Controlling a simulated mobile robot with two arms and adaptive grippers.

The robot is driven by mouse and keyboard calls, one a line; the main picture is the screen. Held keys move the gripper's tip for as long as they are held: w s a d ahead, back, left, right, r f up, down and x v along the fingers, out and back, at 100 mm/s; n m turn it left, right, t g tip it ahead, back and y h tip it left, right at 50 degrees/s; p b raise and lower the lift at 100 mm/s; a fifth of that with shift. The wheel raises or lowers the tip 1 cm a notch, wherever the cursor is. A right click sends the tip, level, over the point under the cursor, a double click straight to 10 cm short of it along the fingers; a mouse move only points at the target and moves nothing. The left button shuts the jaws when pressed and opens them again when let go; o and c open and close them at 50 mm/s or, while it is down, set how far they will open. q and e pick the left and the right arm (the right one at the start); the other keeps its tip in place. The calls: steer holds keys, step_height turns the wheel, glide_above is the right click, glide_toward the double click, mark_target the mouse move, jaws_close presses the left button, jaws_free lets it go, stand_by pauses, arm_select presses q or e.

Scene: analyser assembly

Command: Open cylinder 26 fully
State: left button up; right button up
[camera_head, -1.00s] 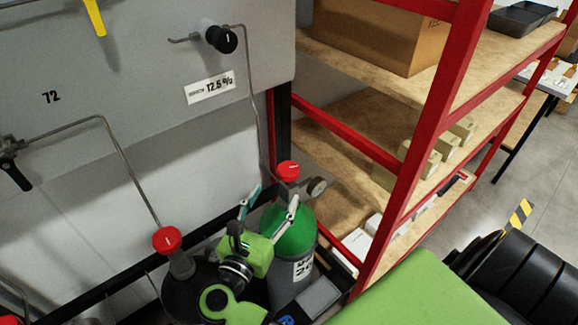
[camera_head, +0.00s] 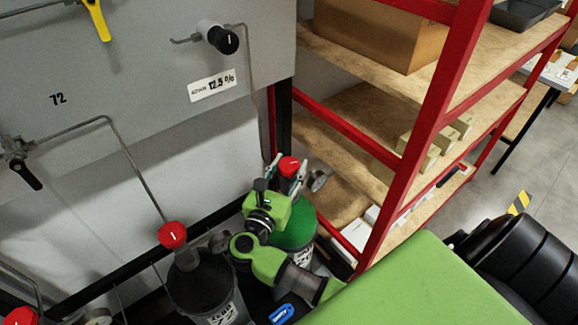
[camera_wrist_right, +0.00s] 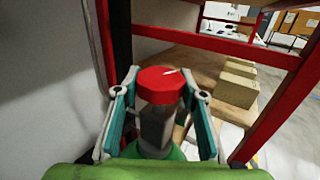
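A green-topped gas cylinder (camera_head: 296,232) stands by the wall. Its number is mostly hidden by my arm, so I cannot read it now. Its red valve knob (camera_head: 289,166) has a white mark on top; the knob also shows in the right wrist view (camera_wrist_right: 160,85). My right gripper (camera_head: 288,172) is at the knob, with one finger on each side. In the right wrist view the fingers (camera_wrist_right: 160,98) are spread, with gaps between them and the knob and valve neck. My left gripper is not in view.
A dark cylinder (camera_head: 200,283) with a red knob (camera_head: 172,235) stands to the left. A red-framed shelf (camera_head: 437,105) with boxes stands close on the right. A grey wall panel (camera_head: 120,80) with pipes and valves is behind.

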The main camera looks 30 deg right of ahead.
steer(key=c, duration=0.3)
steer(key=shift+f, duration=0.1)
